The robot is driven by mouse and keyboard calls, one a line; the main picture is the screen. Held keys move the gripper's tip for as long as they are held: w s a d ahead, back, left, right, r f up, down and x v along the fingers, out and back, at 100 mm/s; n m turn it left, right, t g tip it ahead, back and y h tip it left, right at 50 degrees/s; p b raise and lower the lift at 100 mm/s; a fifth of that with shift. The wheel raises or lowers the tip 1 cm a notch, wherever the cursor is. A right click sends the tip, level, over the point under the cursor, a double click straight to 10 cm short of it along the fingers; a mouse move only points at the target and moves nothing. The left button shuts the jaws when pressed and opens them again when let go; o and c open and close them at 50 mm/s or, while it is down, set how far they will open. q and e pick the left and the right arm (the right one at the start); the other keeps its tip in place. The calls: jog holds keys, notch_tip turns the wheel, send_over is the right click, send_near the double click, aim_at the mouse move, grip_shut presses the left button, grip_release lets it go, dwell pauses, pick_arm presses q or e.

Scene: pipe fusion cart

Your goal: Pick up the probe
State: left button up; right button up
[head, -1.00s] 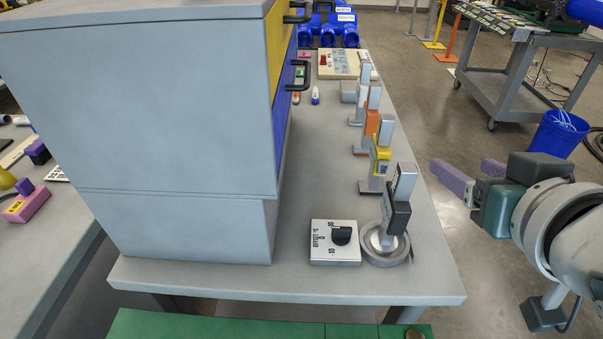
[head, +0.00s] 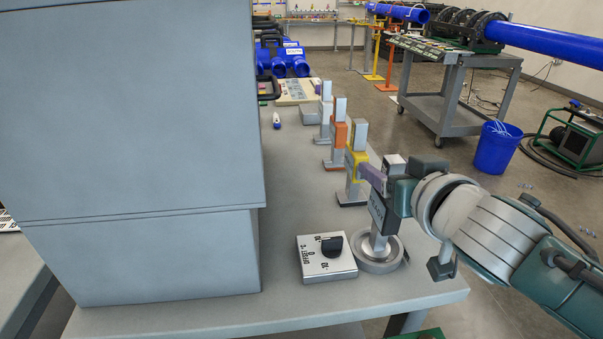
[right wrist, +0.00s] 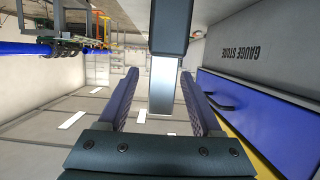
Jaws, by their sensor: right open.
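An upright grey device with a dark block (head: 378,212), which looks like the probe, stands on a round grey base (head: 378,256) near the front right of the table. The lettering on the block is too small to read. My right gripper (head: 372,177) is at its upper part, with purple fingers open. In the right wrist view, the device's pale metal bar (right wrist: 161,92) and dark block (right wrist: 170,25) lie between the two fingers, with gaps visible beside the bar. One finger is partly hidden in the head view. My left gripper is out of view.
A dial box (head: 326,260) sits left of the round base. Yellow (head: 357,160) and orange (head: 334,140) upright gauges stand in a row behind. A large grey cabinet (head: 130,150) fills the left. A blue bin (head: 496,146) and cart (head: 450,100) stand beyond the table.

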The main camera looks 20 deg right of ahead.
jog(key=shift+x, duration=0.95)
jog(key=shift+a, duration=0.1)
grip_shut()
dwell(0.6)
